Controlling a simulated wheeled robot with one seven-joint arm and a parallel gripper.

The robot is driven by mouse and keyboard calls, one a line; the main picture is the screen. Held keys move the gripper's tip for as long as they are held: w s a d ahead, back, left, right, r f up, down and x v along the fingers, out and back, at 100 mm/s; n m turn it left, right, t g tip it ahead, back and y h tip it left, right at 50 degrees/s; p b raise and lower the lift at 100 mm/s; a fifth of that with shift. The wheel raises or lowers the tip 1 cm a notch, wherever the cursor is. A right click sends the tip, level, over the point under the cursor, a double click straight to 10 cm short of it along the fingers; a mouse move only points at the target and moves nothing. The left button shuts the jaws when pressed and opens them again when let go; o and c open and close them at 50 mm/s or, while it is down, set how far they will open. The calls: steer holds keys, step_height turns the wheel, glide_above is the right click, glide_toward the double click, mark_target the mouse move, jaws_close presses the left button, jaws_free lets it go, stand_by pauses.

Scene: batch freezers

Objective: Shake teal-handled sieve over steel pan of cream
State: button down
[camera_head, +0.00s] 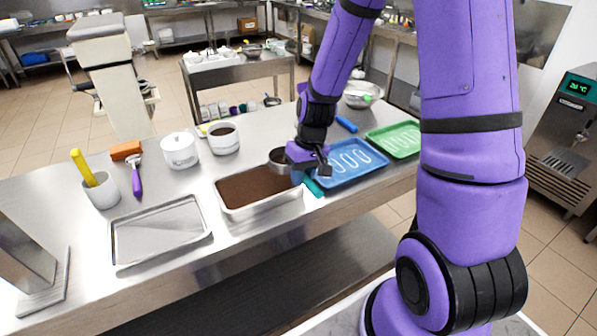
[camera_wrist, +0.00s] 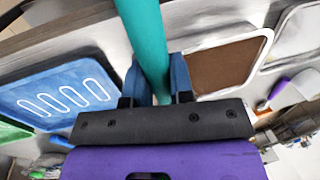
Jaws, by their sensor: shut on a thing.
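My gripper (camera_head: 308,168) is shut on the teal handle (camera_head: 313,186) of the sieve. In the wrist view the teal handle (camera_wrist: 147,45) runs between the two fingers (camera_wrist: 158,85). The sieve's round metal cup (camera_head: 278,160) is at the far right end of the steel pan (camera_head: 262,213), partly behind my gripper; I cannot tell its height above the pan. The pan is rectangular, and an even brown layer covers what is inside, so no white cream shows. The pan also appears in the wrist view (camera_wrist: 266,38); the sieve's cup is out of that view.
A blue tray (camera_head: 350,178) and green tray (camera_head: 405,150) lie right of the pan. An empty steel tray (camera_head: 160,252) lies left.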

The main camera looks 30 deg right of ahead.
steer(key=shift+r, duration=2.55)
